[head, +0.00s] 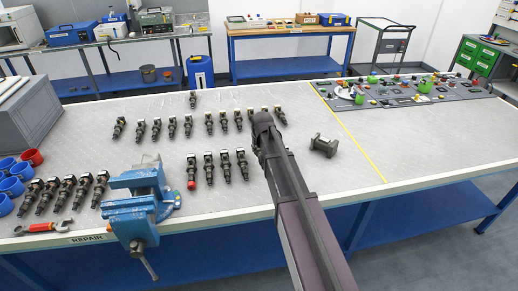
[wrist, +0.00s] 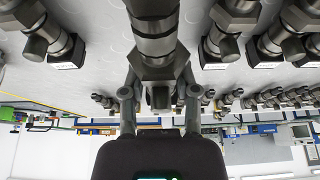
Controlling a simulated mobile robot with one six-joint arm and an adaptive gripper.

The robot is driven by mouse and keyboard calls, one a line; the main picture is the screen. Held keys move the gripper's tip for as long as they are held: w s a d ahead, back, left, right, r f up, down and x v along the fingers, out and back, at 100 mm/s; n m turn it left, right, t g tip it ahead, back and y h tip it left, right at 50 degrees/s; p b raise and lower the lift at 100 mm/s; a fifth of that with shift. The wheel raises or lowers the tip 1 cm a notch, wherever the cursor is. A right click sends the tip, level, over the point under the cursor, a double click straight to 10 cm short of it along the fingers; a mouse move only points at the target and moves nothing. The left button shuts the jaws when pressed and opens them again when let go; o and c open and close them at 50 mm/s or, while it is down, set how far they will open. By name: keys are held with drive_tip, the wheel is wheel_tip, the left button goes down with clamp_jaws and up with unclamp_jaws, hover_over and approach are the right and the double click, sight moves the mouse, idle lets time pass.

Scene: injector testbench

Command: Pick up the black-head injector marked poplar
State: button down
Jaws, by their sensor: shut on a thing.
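My gripper (head: 264,125) is over the middle of the bench in the head view, with my arm coming up from the bottom edge. In the wrist view my gripper (wrist: 158,85) has a finger on each side of a dark metal injector (wrist: 153,45) and is shut on its hex-shaped part. My arm hides this injector in the head view. Its head colour and marking cannot be read, so I cannot tell if it is poplar. Other dark injectors stand in a back row (head: 157,128) and a front row (head: 208,165). No marking is legible.
A blue vise (head: 138,200) sits at the front edge, with several injectors (head: 64,188) and blue and red cups (head: 33,157) left of it. A dark spool-shaped part (head: 322,145) lies right of my gripper. The bench right of the yellow line (head: 350,140) is mostly clear in front.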

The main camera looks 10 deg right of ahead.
drive_tip(key=shift+r+p, duration=2.05)
drive_tip(key=shift+r, duration=0.4)
drive_tip(key=shift+w, duration=0.15)
drive_tip(key=shift+w+r+t, duration=0.1)
drive_tip(key=shift+w+t, duration=0.3)
drive_tip(key=shift+w, duration=0.1)
drive_tip(key=w+r+t, duration=0.1)
drive_tip(key=w+r+t+b, duration=0.1)
drive_tip(key=w+t, duration=0.1)
drive_tip(key=shift+w, duration=0.25)
wheel_tip(320, 180, up, 18)
drive_tip(key=t+b, duration=0.2)
drive_tip(key=t, duration=1.2)
drive_tip(key=shift+w+b, duration=0.25)
drive_tip(key=shift+b, duration=0.15)
